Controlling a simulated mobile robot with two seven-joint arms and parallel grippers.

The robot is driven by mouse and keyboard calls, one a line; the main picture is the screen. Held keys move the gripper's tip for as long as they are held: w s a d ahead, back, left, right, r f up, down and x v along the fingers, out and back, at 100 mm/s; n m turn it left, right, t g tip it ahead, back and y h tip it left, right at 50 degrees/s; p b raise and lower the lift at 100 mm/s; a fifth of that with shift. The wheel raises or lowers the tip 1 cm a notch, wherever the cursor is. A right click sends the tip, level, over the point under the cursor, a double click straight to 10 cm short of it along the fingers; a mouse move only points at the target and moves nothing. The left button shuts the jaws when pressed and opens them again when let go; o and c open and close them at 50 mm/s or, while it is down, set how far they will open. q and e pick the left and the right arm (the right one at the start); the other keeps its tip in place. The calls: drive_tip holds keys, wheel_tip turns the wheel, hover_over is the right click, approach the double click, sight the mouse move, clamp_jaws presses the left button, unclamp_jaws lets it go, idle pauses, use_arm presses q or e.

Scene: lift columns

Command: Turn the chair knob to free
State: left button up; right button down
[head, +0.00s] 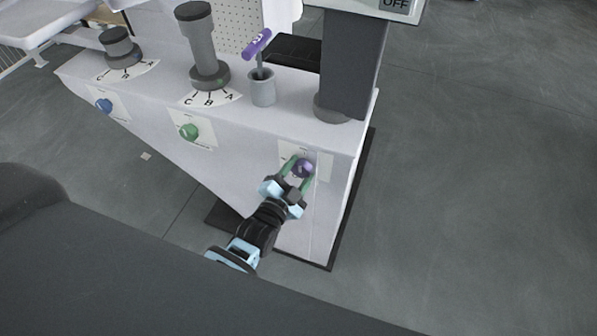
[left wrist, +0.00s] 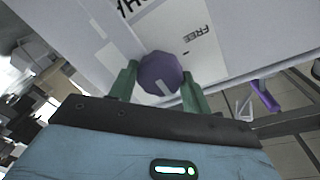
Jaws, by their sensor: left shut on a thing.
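The chair knob (head: 303,168) is a purple round knob on a white label on the front of the white console, near its right end. In the left wrist view the purple knob (left wrist: 160,73) shows a pale mark on its face, on the side toward my gripper. A label with "FREE" (left wrist: 202,36) is beside it, and part of larger lettering, "CHA", shows. My left gripper (head: 300,174) has its green fingers on both sides of the knob, shut on it. My right gripper is not in view.
A green knob (head: 190,131) and a blue knob (head: 104,105) are on the console front to the left. Upright columns (head: 200,45) and a purple-handled lever (head: 257,42) stand on the console top. A thick dark post (head: 352,65) rises at its right end. Open floor (head: 480,180) lies right.

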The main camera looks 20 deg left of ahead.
use_arm(q)
drive_tip(key=shift+n, duration=0.3)
drive_tip(key=n, duration=0.3)
drive_tip(key=shift+f+n, duration=0.1)
drive_tip(key=shift+n, duration=0.3)
drive_tip(key=n+t, duration=0.1)
drive_tip(key=n, duration=0.3)
drive_tip(key=shift+n+b, duration=0.4)
drive_tip(key=n+y, duration=0.1)
drive_tip(key=n, duration=0.5)
drive_tip(key=shift+d+f+b, duration=0.1)
drive_tip(key=shift+b, duration=0.2)
drive_tip(key=shift+n+t+y, duration=0.3)
drive_tip(key=shift+n+y, duration=0.3)
drive_tip(key=shift+n, duration=1.4)
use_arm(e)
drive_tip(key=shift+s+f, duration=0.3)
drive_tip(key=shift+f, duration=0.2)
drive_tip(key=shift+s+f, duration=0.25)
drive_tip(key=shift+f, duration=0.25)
use_arm(q)
drive_tip(key=o, duration=1)
drive_tip(key=shift+c, duration=0.2)
drive_tip(key=shift+s, duration=0.1)
